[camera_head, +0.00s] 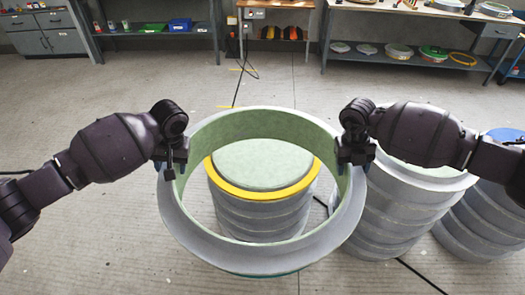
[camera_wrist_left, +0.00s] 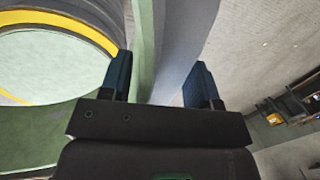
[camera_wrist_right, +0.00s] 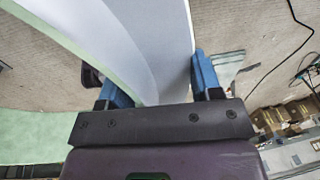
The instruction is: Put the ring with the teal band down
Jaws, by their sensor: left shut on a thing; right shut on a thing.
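A large grey ring (camera_head: 190,224) with a pale green inner face is held up between my two arms in the head view. A thin teal edge shows at its lower front. My left gripper (camera_head: 171,167) is shut on the ring's left wall, and the left wrist view shows the wall (camera_wrist_left: 172,50) between its fingers. My right gripper (camera_head: 354,160) is shut on the right wall, and the wall (camera_wrist_right: 160,50) also shows in the right wrist view. Through the ring I see a grey ribbed mould stack (camera_head: 262,215) with a yellow band (camera_head: 225,188) round its green top. The gap between ring and stack cannot be judged exactly.
A second grey stack (camera_head: 395,215) stands close on the right, with another stack (camera_head: 485,225) beyond it. Workbenches and shelves (camera_head: 400,55) line the back wall. A black cable (camera_head: 240,85) lies on the floor. Floor at the left is clear.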

